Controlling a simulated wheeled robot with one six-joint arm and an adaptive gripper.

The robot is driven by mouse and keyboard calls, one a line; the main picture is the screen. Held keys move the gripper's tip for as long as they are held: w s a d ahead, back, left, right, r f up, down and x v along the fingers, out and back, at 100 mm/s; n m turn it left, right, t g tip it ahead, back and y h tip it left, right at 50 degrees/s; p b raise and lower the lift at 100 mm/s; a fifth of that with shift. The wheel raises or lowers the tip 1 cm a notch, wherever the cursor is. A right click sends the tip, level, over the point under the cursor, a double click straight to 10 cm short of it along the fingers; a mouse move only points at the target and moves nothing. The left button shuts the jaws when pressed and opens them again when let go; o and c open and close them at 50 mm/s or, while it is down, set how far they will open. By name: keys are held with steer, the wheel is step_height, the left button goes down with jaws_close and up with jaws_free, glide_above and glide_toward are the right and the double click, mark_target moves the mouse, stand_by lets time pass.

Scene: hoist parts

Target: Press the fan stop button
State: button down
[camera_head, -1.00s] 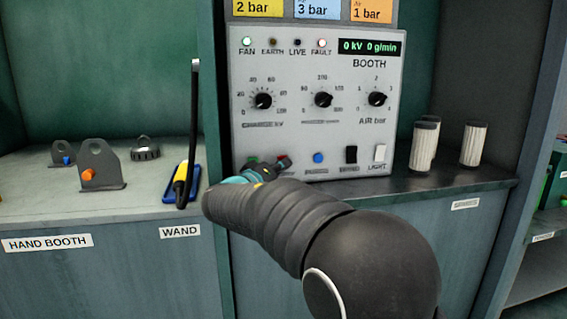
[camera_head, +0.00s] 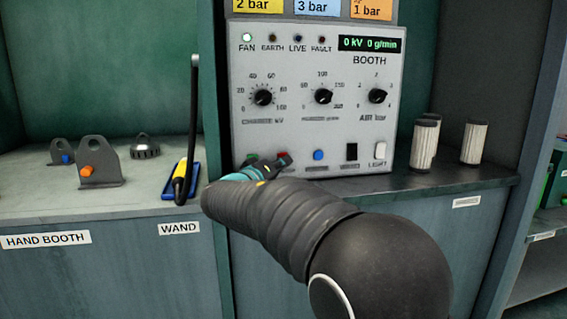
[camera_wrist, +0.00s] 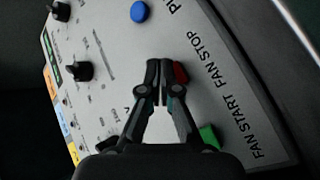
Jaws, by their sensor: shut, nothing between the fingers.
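The red fan stop button (camera_wrist: 181,73) is in the wrist view, beside the "FAN STOP" label. My gripper (camera_wrist: 160,70) is shut and empty, and its fingertips partly cover the button's left side. I cannot tell whether they touch it. The green fan start button (camera_wrist: 209,136) is lower right, beside the "FAN START" label. In the head view my gripper (camera_head: 267,167) is at the lower left of the grey booth panel (camera_head: 300,130), and red shows at the fan stop button (camera_head: 285,157) just past the fingers. The FAN lamp (camera_head: 247,38) is lit green.
A blue button (camera_head: 318,155), a black switch (camera_head: 352,152) and a white light switch (camera_head: 380,151) line the panel's lower edge. Three knobs sit above. White filters (camera_head: 424,145) stand right; a wand (camera_head: 187,160) and brackets (camera_head: 97,163) are left.

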steer(key=shift+s+d, duration=0.1)
steer(key=shift+s, duration=0.25)
steer(key=shift+b, duration=0.3)
steer(key=s+b, duration=0.2)
steer(key=shift+s+d+f+b, duration=0.2)
steer(key=shift+s+d+b, duration=0.05)
steer(key=shift+d+b, duration=0.15)
steer(key=shift+s+d+r+b, duration=0.1)
steer(key=shift+s+d+b, duration=0.05)
steer(key=shift+s+b, duration=0.4)
steer(key=shift+s+d+r+b, duration=0.15)
steer(key=shift+s+b, duration=0.15)
steer(key=shift+s, duration=0.3)
